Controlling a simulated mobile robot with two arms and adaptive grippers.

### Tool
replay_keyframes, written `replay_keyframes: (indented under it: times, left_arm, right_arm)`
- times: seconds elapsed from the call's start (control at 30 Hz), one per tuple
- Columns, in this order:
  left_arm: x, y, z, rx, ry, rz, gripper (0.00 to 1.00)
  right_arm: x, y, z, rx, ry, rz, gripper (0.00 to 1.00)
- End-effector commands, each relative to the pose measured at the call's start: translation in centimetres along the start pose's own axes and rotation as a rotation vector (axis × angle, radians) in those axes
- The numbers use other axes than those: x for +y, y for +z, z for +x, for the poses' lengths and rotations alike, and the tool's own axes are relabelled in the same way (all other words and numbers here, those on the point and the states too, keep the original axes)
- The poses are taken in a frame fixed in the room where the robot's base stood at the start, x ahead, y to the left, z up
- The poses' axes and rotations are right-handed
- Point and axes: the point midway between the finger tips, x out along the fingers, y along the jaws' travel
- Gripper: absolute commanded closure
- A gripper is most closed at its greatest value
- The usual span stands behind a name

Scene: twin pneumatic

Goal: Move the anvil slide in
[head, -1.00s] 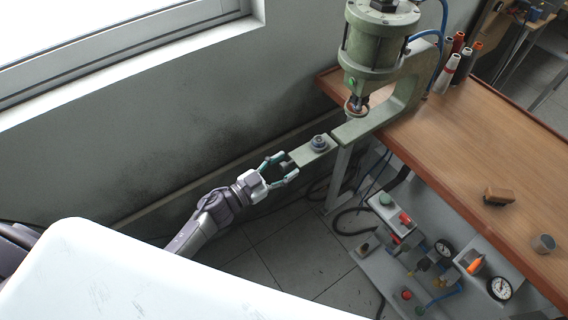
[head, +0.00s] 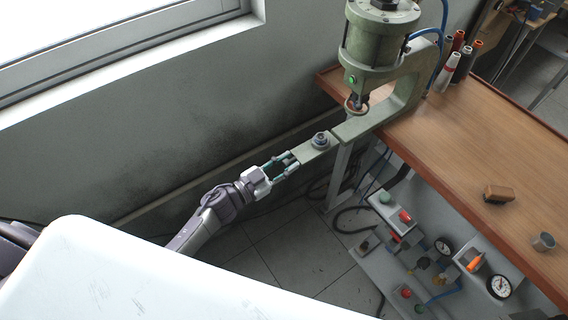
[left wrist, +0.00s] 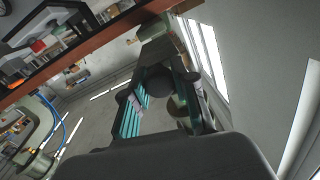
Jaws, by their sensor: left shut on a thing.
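The anvil slide (head: 313,153) is a grey-green flat bar with a small round blue-and-metal anvil (head: 319,140) on top. It sticks out to the left from the foot of the green pneumatic press (head: 382,50), clear of the press head. My left gripper (head: 290,160) is shut on the outer left end of the slide, with its fingers on either side. In the left wrist view my fingers (left wrist: 160,100) close around a dark part at the slide's end. The gripped part is mostly hidden by the fingers in the head view. My right gripper is not in view.
The press stands at the left end of a wooden table (head: 470,150). Thread cones (head: 454,62) stand behind it, and a brown block (head: 498,194) lies on the table. A panel with gauges and knobs (head: 420,262) sits below. A wall runs behind my left arm.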

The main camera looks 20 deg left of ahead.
Motion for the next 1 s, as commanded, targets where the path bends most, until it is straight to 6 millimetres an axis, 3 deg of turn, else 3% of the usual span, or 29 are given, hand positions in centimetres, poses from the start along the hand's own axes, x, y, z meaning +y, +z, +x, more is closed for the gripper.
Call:
replay_keyframes:
  times: [0.3,0.4,0.57,0.87,0.9,1.0]
  left_arm:
    - [0.4,0.0,8.6,0.006,0.001,0.001,1.0]
    - [0.6,0.0,10.7,0.005,0.0,0.0,1.0]
    - [0.7,-0.1,12.2,0.001,0.0,0.002,1.0]
    - [0.7,-0.3,12.3,0.002,-0.001,0.001,1.0]
    - [0.7,-0.3,12.3,0.002,-0.001,0.001,0.68]
    - [0.7,-0.3,12.3,0.003,-0.001,0.001,0.51]
  right_arm:
    - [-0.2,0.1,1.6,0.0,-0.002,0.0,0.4]
    - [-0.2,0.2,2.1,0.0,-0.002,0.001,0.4]
    - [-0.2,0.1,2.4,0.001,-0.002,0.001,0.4]
    - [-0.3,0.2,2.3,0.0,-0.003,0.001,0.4]
    - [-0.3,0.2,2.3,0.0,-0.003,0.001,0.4]
    - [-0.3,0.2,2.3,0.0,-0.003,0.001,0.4]
